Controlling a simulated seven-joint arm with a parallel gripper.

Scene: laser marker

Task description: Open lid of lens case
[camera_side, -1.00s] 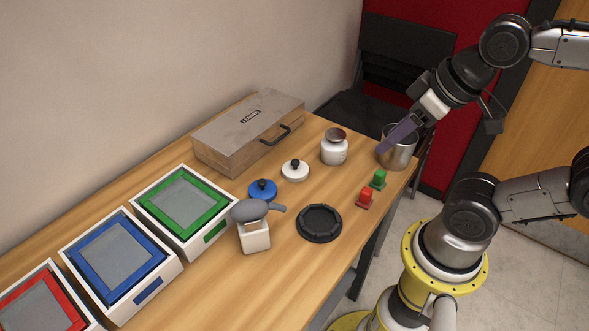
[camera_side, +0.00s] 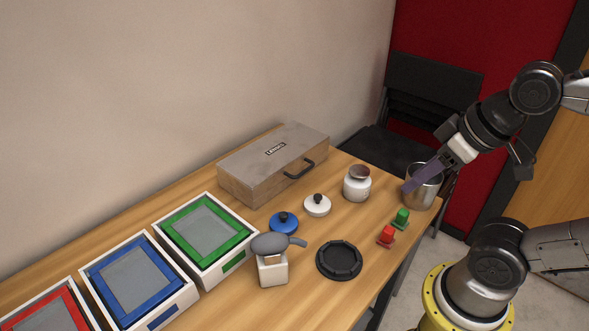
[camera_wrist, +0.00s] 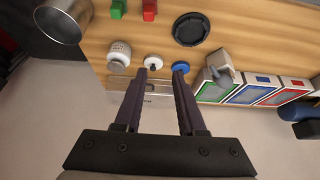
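The lens case (camera_side: 245,175) is a grey-brown box with a label on its lid and a dark handle (camera_side: 300,170) on its front. It stands against the wall with its lid shut. In the wrist view a strip of the case (camera_wrist: 150,87) shows between and beside my fingers, and the rest is hidden. My gripper (camera_side: 410,185) has two long purple fingers. It is to the right of the case, by the metal cup, and apart from the case. In the wrist view my gripper (camera_wrist: 160,74) is open, with nothing between the fingertips.
A white jar (camera_side: 357,188), a white lid (camera_side: 317,205) and a blue lid (camera_side: 284,222) stand in front of the case. A metal cup (camera_side: 425,190) is near my gripper. Framed trays (camera_side: 205,235) line the left. A black round dish (camera_side: 339,260) lies in front.

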